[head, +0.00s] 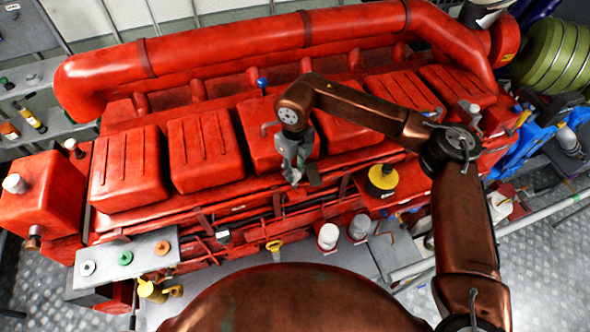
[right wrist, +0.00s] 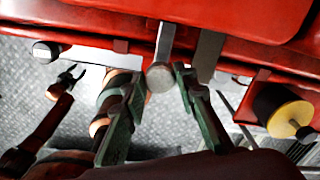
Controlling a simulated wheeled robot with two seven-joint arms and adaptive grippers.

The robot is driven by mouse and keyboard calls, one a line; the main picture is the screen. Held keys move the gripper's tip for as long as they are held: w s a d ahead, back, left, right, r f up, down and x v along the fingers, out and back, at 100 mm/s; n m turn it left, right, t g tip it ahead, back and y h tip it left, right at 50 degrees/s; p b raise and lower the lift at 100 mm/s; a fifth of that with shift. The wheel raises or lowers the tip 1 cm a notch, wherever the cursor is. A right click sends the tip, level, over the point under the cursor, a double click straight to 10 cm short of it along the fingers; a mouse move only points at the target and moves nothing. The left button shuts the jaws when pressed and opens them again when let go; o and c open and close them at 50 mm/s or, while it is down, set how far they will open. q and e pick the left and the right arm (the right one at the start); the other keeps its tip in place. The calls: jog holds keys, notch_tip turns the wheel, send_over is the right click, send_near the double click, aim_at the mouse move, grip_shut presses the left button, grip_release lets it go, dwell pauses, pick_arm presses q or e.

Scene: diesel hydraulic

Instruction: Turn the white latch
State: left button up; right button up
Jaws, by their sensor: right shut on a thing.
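My right gripper (head: 293,172) hangs from the copper arm at the front side of the red engine. In the right wrist view its two grey-green fingers (right wrist: 159,78) stand on either side of a pale grey-white latch (right wrist: 162,60) with a rounded end, and are shut on it. The latch comes out from under the red engine edge. In the head view the fingers and wrist mostly hide the latch.
The red engine (head: 206,147) fills the middle, with a thick red pipe (head: 230,42) behind. A yellow-topped black cap (head: 382,178) is right of the gripper; it also shows in the right wrist view (right wrist: 283,112). A grey panel (head: 127,259) with round knobs is at the lower left.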

jog(key=shift+n+b, duration=0.5)
jog(key=shift+b, duration=0.35)
jog(key=n+b, duration=0.4)
jog(key=shift+f, duration=0.1)
jog(key=n+b, duration=0.2)
jog(key=n, duration=0.1)
jog(key=shift+n, duration=0.4)
jog(key=n+b, duration=0.1)
jog(key=n, duration=0.1)
jog(key=n+b, duration=0.1)
jog(key=n, duration=0.1)
jog(key=shift+r+n, duration=0.2)
jog(key=shift+n, duration=0.1)
jog(key=shift+w+r+n+b, duration=0.1)
jog(key=shift+n+b, duration=0.4)
jog(key=shift+n, duration=1.7)
jog(key=o, duration=0.9)
jog(key=shift+c, duration=0.2)
jog(key=o, duration=0.3)
